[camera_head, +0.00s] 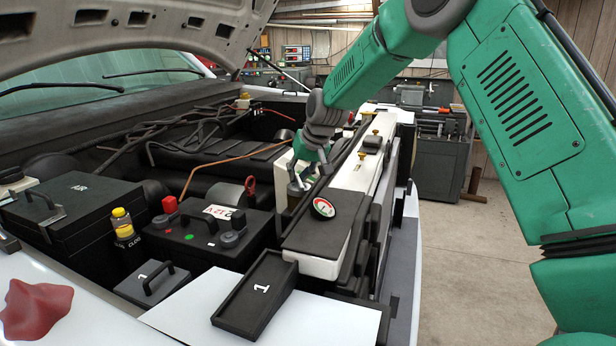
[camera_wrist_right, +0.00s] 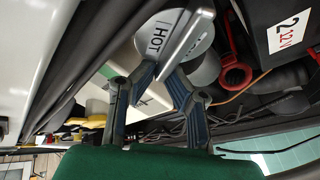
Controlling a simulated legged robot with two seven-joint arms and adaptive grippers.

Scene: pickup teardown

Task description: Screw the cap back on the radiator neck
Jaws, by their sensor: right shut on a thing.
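My right gripper (camera_head: 300,186) reaches down from the upper right into the engine bay, behind the front crossmember. In the right wrist view its fingers (camera_wrist_right: 166,84) are shut on the grey cap (camera_wrist_right: 146,32), marked HOT, by its raised silver bar. A grey rounded part (camera_wrist_right: 205,70) sits just beyond the cap; I cannot tell whether it is the radiator neck. The neck itself cannot be made out, so I cannot tell whether the cap is seated on it. My left gripper is not in view.
The battery (camera_head: 210,238) stands left of the gripper. A black tray marked 1 (camera_head: 240,312) lies on the white sheet in front. A red cloth (camera_head: 36,310) lies at lower left. Open floor is at right.

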